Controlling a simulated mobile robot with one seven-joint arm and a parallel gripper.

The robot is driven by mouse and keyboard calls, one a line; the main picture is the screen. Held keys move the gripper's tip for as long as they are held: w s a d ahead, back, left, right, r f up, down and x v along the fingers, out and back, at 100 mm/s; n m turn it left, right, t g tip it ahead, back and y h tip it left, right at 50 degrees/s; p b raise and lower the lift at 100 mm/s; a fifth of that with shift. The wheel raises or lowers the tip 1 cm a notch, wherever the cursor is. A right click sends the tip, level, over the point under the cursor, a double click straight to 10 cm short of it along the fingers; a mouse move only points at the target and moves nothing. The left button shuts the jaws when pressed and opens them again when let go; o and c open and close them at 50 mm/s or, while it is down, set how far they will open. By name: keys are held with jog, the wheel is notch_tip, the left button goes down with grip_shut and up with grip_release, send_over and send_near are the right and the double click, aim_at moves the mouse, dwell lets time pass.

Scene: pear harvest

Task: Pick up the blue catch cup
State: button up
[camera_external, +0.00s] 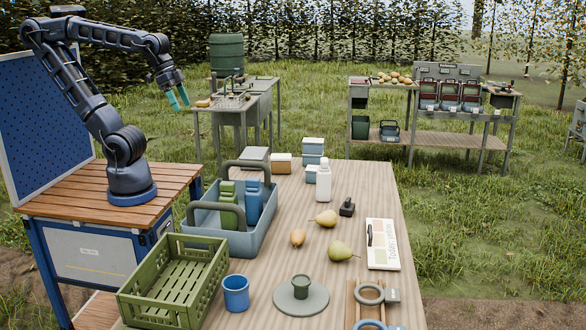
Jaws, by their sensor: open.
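The blue catch cup (236,294) stands upright near the front of the wooden table. It is just right of the green slatted crate and left of a grey round plate. My gripper (178,98) has two teal fingertips that point down. It hangs in the air at the upper left, well above and behind the cup, far from touching it. My gripper is open, with nothing seen between its fingers.
A green slatted crate (172,281) and a blue-grey caddy (240,240) with green and blue bottles stand left. A grey plate (301,298) holds a small green cup (300,285).

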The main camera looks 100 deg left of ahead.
jog(key=w+d+n+g+h, duration=0.25)
jog(key=w+d, duration=0.55)
jog(key=w, duration=0.5)
jog(key=n+g+h, duration=0.1)
jog(key=n+g, duration=0.3)
jog(key=n, duration=0.7)
send_over(239, 278)
jog(key=w, duration=0.2)
notch_tip(239, 278, down, 31)
jog(key=shift+h, duration=0.25)
jog(key=x, duration=0.5)
jog(key=shift+s+d+f, duration=0.15)
jog(key=shift+s+f, duration=0.05)
jog(key=shift+f, duration=0.1)
jog(key=shift+t, duration=0.25)
jog(key=shift+x, duration=2.65)
jog(key=shift+s, duration=0.2)
jog(key=c, duration=0.7)
jog(key=shift+r, duration=0.1)
